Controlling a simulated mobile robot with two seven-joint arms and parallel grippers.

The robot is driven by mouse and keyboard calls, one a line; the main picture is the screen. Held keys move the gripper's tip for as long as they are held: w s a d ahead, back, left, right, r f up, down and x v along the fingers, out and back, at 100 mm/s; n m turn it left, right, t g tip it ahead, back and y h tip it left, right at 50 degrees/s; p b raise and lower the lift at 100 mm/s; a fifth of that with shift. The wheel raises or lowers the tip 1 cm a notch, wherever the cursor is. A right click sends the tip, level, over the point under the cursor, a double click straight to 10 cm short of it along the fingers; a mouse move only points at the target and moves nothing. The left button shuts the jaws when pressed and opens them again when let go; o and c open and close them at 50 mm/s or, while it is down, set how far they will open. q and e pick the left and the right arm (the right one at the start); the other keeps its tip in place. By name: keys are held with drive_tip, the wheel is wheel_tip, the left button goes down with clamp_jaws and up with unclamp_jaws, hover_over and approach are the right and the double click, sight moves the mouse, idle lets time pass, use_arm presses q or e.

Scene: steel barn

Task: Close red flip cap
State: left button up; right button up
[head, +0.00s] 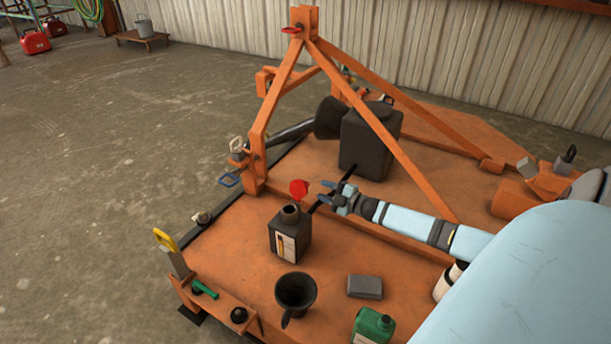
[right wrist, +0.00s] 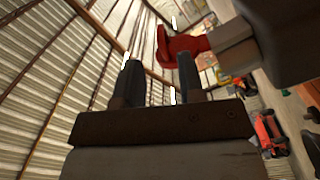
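A dark can (head: 283,240) with a pale label stands upright on the orange deck. Its neck (head: 290,212) is uncovered at the top. The red flip cap (head: 299,188) stands up, open, above the neck on its far side. My right gripper (head: 324,192) is just right of the cap, its fingers pointing left toward it. In the right wrist view the two fingers (right wrist: 158,75) are apart with nothing between them. The red cap (right wrist: 180,45) shows beyond the right finger, beside the grey neck (right wrist: 234,46); contact cannot be told. My left gripper is out of view.
A large black tank (head: 368,140) and slanting orange bars (head: 385,135) stand behind my right gripper. In front are a black funnel (head: 295,290), a grey box (head: 365,287) and a green jug (head: 373,325). A green-handled tool (head: 204,289) lies at the left edge.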

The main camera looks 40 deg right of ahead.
sight(306, 182)
drive_tip(key=b+x, duration=0.2)
drive_tip(key=x, duration=0.4)
drive_tip(key=shift+w+f, duration=0.1)
drive_tip(key=shift+w, duration=0.05)
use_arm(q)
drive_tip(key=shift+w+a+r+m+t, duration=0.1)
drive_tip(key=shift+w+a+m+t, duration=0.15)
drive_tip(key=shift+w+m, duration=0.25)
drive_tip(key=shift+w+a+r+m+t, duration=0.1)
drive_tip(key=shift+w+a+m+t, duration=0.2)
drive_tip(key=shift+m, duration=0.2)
use_arm(e)
drive_tip(key=shift+w+a, duration=0.2)
drive_tip(key=shift+w, duration=0.4)
clamp_jaws()
